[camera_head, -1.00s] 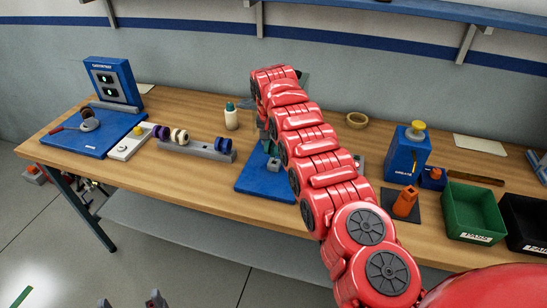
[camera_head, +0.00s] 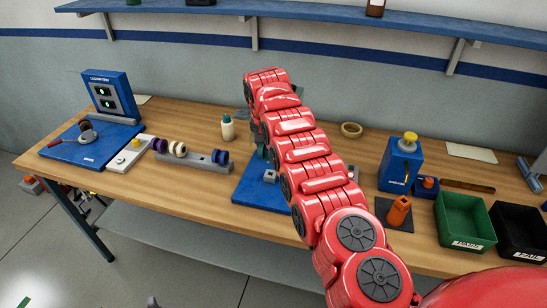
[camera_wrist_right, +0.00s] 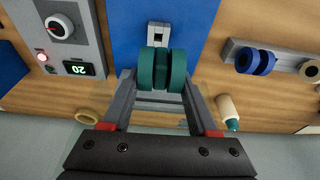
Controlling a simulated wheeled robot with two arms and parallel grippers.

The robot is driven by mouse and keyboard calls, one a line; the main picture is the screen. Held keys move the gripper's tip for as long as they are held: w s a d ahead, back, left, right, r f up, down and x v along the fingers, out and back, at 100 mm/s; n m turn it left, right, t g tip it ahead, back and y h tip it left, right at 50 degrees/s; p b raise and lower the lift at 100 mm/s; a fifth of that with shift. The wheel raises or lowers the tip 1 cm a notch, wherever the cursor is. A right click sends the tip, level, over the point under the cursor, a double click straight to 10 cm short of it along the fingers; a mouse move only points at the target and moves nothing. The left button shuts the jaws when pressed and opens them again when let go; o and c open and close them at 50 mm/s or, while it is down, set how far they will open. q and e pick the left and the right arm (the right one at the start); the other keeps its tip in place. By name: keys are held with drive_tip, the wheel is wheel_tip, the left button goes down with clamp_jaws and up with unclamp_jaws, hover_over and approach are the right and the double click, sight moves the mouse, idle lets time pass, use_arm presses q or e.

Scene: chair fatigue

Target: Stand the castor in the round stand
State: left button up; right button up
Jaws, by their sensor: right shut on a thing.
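My right gripper (camera_wrist_right: 158,80) is shut on a teal twin-wheel castor (camera_wrist_right: 153,66) in the wrist view. The castor is between the fingertips, over a blue plate (camera_wrist_right: 205,25). A grey block with a dark slot (camera_wrist_right: 158,29) shows just past it; I cannot tell whether they touch. In the head view my red right arm hides most of this gripper. A grey round piece (camera_head: 84,137) on the left blue board (camera_head: 62,152) may be the round stand; I cannot tell for certain. One tip of my left gripper (camera_head: 152,302) shows at the bottom edge.
A grey rack (camera_head: 190,163) holds purple, cream and blue castors. A white-bodied bottle (camera_head: 228,128) stands behind it. Green (camera_head: 465,222) and black (camera_head: 520,230) bins, and an orange piece (camera_head: 399,210), are at the right.

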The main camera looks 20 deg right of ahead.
drive_tip(key=a, duration=0.1)
drive_tip(key=a+n, duration=0.1)
drive_tip(key=a+f+n, duration=0.1)
drive_tip(key=a, duration=0.1)
drive_tip(key=shift+w+f, duration=0.1)
drive_tip(key=shift+w, duration=0.2)
drive_tip(key=shift+w+a+f+n+y, duration=0.1)
drive_tip(key=shift+a+f+n+y, duration=0.1)
drive_tip(key=shift+a+f+n, duration=0.4)
drive_tip(key=shift+a+f+n+y, duration=0.1)
drive_tip(key=shift+a+n+y, duration=0.1)
drive_tip(key=shift+a, duration=0.7)
drive_tip(key=shift+a+f, duration=0.1)
drive_tip(key=shift+a, duration=0.2)
drive_tip(key=shift+a+n, duration=0.3)
drive_tip(key=shift+a, duration=0.05)
drive_tip(key=shift+a+f, duration=0.2)
